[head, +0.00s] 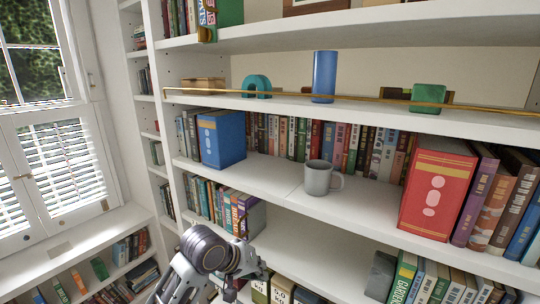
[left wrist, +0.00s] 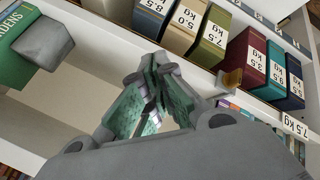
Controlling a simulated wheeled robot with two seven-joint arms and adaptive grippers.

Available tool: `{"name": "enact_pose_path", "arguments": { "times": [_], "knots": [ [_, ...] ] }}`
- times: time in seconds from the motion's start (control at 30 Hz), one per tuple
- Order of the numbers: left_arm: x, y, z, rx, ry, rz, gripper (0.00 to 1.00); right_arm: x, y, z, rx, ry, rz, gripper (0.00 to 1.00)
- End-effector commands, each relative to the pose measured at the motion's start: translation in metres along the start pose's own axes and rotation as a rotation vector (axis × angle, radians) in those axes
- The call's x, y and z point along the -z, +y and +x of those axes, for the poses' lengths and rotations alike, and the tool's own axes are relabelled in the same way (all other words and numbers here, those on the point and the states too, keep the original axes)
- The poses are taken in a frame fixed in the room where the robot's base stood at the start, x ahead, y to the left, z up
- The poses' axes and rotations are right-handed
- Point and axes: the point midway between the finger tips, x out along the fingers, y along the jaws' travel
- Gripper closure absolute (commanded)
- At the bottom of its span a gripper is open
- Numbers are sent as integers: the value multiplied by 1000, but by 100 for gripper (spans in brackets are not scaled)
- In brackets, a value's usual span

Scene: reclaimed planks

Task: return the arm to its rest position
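My left arm (head: 205,250) comes in at the bottom of the head view, low in front of the shelves. Its gripper (head: 232,288) points down near the lower shelf and is partly cut off by the bottom edge. In the left wrist view the gripper's green-padded fingers (left wrist: 150,82) come together at their tips, with nothing visible held between them. My right gripper is in neither view.
A grey mug (head: 318,178) stands on the middle shelf between a blue box (head: 222,138) and a red box (head: 436,188). Weight-labelled books (left wrist: 205,35) and a grey block (left wrist: 43,45) are near the left gripper. A window is at left.

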Motion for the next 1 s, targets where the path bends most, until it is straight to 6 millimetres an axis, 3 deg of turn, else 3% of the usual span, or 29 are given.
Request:
{"name": "enact_pose_path", "arguments": {
  "times": [0.53,1.0],
  "knots": [
    [-56,-71,14,85,-4,79,100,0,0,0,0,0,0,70],
    [-109,-136,12,198,-30,154,100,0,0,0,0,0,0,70]
  ]
}}
